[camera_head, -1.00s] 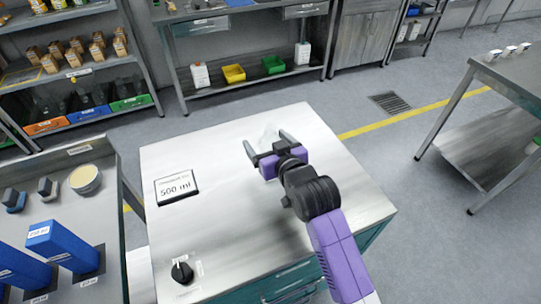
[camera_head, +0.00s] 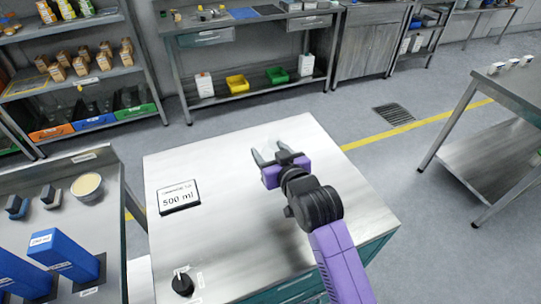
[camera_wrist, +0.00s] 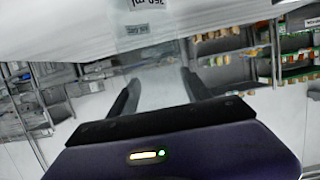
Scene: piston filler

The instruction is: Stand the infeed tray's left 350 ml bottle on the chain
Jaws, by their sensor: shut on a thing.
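My gripper (camera_head: 268,156) is over the far part of the steel cabinet top, with its fingers pointing away from me. It is shut on a clear, pale bottle (camera_head: 272,145), which is hard to make out against the bright steel. In the wrist view the see-through bottle (camera_wrist: 160,92) stands between the two dark fingers, and an upside-down label reading 350 ml (camera_wrist: 150,4) shows at the top edge. I cannot tell whether the bottle's base touches a surface. I cannot make out the infeed tray or the chain in either view.
A 500 ml sign (camera_head: 179,196) and a black knob (camera_head: 182,284) are on the cabinet top (camera_head: 225,215). A bench (camera_head: 105,165) with blue blocks (camera_head: 64,255) stands at left, another table (camera_head: 510,100) at right. The cabinet top's middle is clear.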

